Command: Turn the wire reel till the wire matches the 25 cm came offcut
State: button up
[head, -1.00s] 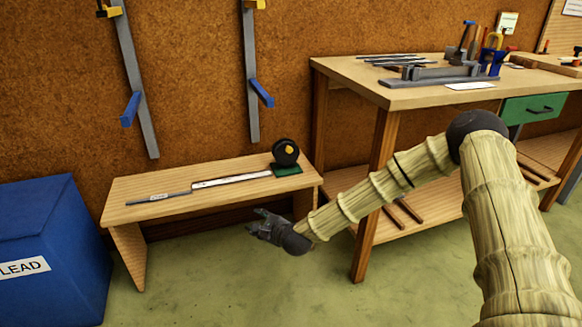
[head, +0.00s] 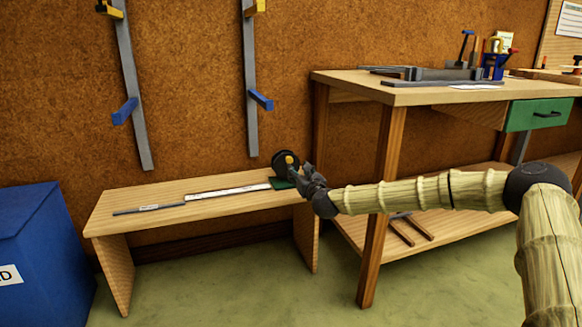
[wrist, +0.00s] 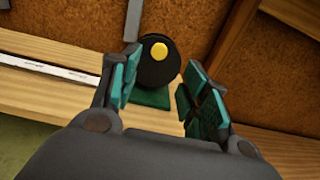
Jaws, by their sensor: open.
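The wire reel (head: 284,160) is a black disc with a yellow hub, standing upright on a green base (head: 280,184) at the right end of a low bench. In the wrist view the reel (wrist: 156,68) shows ahead, between my fingers. A pale, ruler-like strip (head: 228,192) runs left from the base. A thin grey bar with a small label, perhaps the came offcut (head: 150,208), lies at the strip's left end. I cannot make out the wire. My gripper (wrist: 153,95) is open and empty; it also shows in the head view (head: 301,176), just right of the reel.
The low bench (head: 110,222) has clear wood in front of the strip. A taller workbench (head: 420,95) with tools stands to the right. A blue bin (head: 35,250) is at the left. Clamps (head: 252,90) hang on the brown wall behind.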

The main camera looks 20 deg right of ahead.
aim_at(290, 161)
jog(key=w+b, duration=0.1)
jog(key=w, duration=0.3)
jog(key=w+b, duration=0.2)
jog(key=w, duration=0.1)
jog(key=shift+w+a+f, duration=0.15)
jog(key=shift+w+a, duration=0.05)
jog(key=shift+w, duration=0.15)
jog(key=shift+w+b, duration=0.35)
jog(key=shift+w, duration=0.5)
jog(key=shift+c, duration=0.5)
grip_shut()
